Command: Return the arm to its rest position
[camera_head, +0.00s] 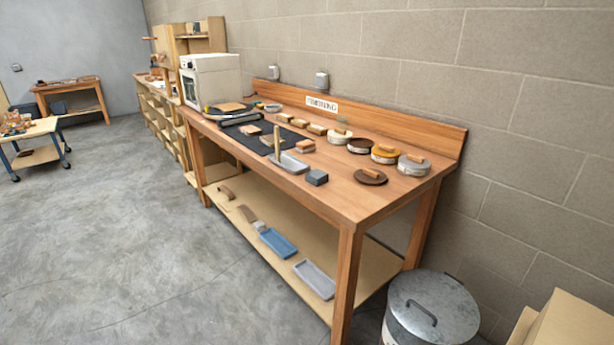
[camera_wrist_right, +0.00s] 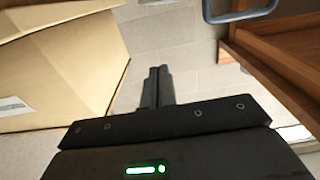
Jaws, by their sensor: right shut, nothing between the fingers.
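My right gripper (camera_wrist_right: 157,87) shows in the right wrist view with its two dark fingers together and nothing between them. It is in the air, apart from the things around it. Neither arm shows in the head view, and my left gripper is in no view.
A lidded metal bin (camera_head: 430,305) stands by the bench's near right leg. A cardboard box (camera_head: 575,322) is at the lower right; a box (camera_wrist_right: 70,60) also fills the wrist view's left. A lower shelf (camera_head: 375,268) holds trays.

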